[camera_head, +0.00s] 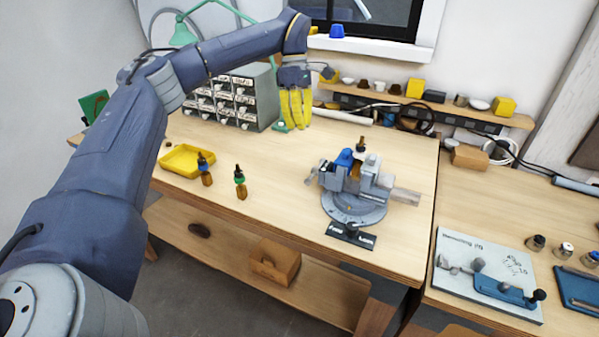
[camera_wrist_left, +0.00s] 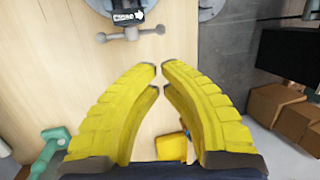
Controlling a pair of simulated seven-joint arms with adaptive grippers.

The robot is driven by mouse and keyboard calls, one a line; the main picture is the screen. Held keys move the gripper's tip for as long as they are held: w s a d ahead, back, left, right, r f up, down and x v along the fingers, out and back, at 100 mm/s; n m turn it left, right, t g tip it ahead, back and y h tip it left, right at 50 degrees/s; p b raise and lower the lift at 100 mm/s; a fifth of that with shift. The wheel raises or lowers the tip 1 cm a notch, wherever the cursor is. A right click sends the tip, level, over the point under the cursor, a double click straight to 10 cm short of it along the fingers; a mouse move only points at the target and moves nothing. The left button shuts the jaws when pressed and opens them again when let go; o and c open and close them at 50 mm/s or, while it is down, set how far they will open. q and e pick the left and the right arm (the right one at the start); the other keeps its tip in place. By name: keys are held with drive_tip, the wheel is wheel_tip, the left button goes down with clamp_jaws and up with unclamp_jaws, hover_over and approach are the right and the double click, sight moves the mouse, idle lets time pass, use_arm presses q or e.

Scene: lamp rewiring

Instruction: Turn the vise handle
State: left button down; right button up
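The grey vise (camera_head: 352,200) stands on a round base near the bench's right front, with blue on its top. Its handle (camera_head: 316,173) is a thin bar at the vise's left end. In the left wrist view the handle (camera_wrist_left: 131,33) crosses the top of the picture, beyond my fingertips and clear of them. My left gripper (camera_head: 296,120) points down over the back of the bench, behind and left of the vise. In its wrist view its yellow fingers (camera_wrist_left: 158,78) lean together with a narrow empty gap between the tips. My right gripper is out of view.
A yellow tray (camera_head: 188,160) and two small dropper bottles (camera_head: 240,183) stand on the left of the bench. A drawer cabinet (camera_head: 235,97) and green lamp (camera_head: 184,36) are behind. A black plate (camera_head: 350,236) lies before the vise. The bench between bottles and vise is clear.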

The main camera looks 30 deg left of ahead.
sight(316, 171)
use_arm(q)
drive_tip(key=x, duration=1.3)
drive_tip(key=shift+s+d+f, duration=0.15)
drive_tip(key=shift+s+f, duration=0.1)
drive_tip(key=shift+f, duration=0.1)
drive_tip(key=shift+d, duration=0.15)
